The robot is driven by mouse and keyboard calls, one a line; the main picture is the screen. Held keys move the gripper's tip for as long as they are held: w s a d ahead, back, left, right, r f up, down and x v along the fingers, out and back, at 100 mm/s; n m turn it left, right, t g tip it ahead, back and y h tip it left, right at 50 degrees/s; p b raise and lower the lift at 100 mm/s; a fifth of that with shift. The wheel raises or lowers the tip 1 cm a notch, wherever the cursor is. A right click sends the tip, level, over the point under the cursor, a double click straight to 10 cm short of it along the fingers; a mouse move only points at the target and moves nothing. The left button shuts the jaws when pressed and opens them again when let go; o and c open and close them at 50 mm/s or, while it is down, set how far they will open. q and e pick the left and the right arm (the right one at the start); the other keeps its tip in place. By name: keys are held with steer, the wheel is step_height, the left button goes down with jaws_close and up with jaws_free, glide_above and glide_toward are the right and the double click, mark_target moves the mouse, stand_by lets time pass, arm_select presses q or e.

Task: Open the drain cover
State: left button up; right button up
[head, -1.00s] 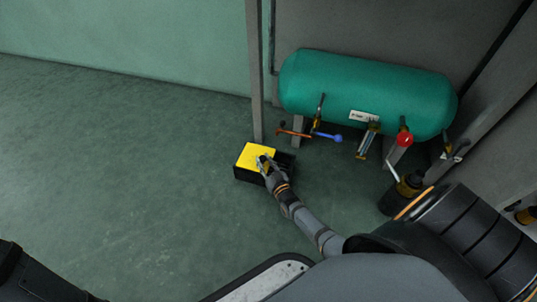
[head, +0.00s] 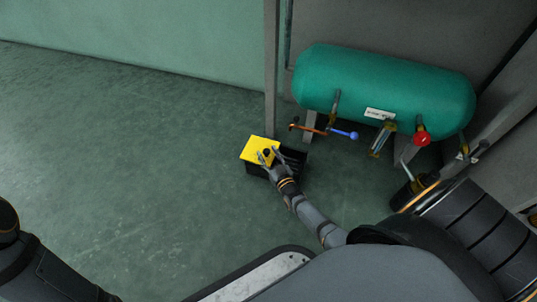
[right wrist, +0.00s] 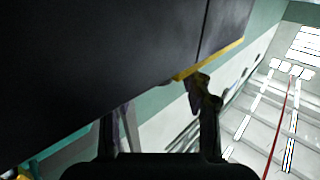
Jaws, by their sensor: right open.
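The yellow cover (head: 254,145) is at the top of a low black box (head: 297,165) on the floor in the head view. It reaches slightly past the box's left edge and looks a little raised; how far is hard to tell. A dark round spot shows on it between my fingers. My right gripper (head: 269,154) is open at the cover's right part, fingers spread; contact is unclear. In the right wrist view a finger of my right gripper is close to a yellow edge (right wrist: 222,57) beside a large dark surface. My left gripper is out of view.
A green tank (head: 385,90) stands behind to the right, with a blue-handled valve (head: 344,134), an orange-handled one (head: 306,128) and a red knob (head: 421,138). A grey post (head: 270,70) rises behind the box. The floor to the left is clear.

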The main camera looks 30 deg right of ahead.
steer(key=s+a, duration=0.1)
steer(key=s, duration=1.1)
